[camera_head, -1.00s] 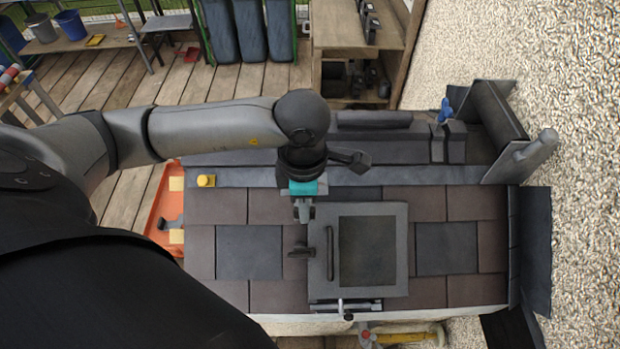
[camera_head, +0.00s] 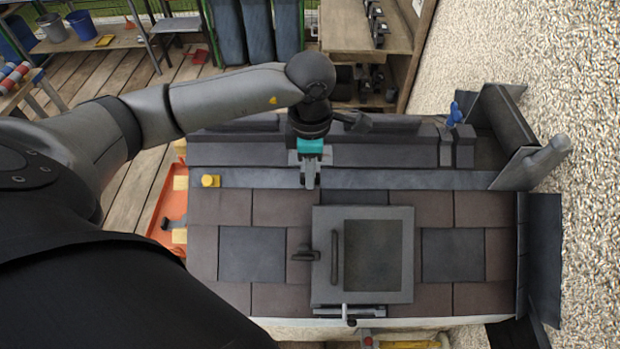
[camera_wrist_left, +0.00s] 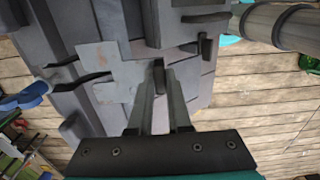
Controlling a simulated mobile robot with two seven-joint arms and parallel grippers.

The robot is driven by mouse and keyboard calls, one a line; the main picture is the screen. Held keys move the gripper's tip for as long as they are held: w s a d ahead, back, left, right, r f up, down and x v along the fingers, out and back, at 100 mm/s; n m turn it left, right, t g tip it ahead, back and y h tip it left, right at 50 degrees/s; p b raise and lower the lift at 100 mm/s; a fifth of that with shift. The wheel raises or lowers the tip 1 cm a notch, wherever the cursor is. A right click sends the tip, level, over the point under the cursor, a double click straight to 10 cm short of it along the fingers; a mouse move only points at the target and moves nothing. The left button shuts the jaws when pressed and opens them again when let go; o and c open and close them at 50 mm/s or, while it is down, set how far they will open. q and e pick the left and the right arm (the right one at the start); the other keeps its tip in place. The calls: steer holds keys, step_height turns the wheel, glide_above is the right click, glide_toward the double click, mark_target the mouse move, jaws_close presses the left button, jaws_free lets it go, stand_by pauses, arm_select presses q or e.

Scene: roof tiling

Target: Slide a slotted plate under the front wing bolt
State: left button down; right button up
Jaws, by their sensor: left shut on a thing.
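My left gripper (camera_head: 309,186) points down over the grey strip behind the roof tiles, left of and behind the hatch. It is shut; its fingers lie close together in the left wrist view (camera_wrist_left: 160,85). A small dark grey piece (camera_wrist_left: 158,75) shows at the fingertips there, but its shape and any slot cannot be made out. A blue winged piece, possibly a wing bolt (camera_head: 454,113), stands upright at the right end of the ridge, well apart from the gripper. I cannot tell whether it is the front one. My right gripper is not in view.
The hatch (camera_head: 405,293) with a dark handle sits raised among brown and slate-coloured tiles (camera_head: 252,254). A yellow block (camera_head: 211,181) sits on the strip's left end. Dark ridge pieces run along the back. An orange tray (camera_head: 166,206) lies left of the roof.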

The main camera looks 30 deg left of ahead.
arm_select(q)
steer(key=shift+w+a+b, duration=0.2)
steer(key=shift+w+a, duration=0.15)
steer(key=shift+w, duration=0.25)
steer(key=shift+w+a+b, duration=0.15)
steer(key=shift+w+a, duration=0.2)
steer(key=shift+w, duration=0.25)
steer(key=shift+w+a+b, duration=0.3)
steer(key=shift+w+b, duration=0.2)
steer(key=shift+b, duration=0.05)
steer(key=shift+w+a, duration=0.2)
steer(key=shift+w, duration=0.15)
steer(key=shift+w+a+b, duration=0.15)
steer(key=shift+w+b, duration=0.1)
steer(key=shift+b, duration=0.25)
steer(key=shift+w+a+b, duration=0.45)
steer(key=shift+w+b, duration=0.1)
steer(key=shift+w, duration=0.15)
stand_by(0.9)
steer(key=shift+w+a+f+b, duration=0.1)
steer(key=shift+w+a+b, duration=0.1)
steer(key=shift+w+b, duration=0.15)
steer(key=shift+w+a, duration=0.15)
steer(key=shift+w+f, duration=0.1)
stand_by(0.6)
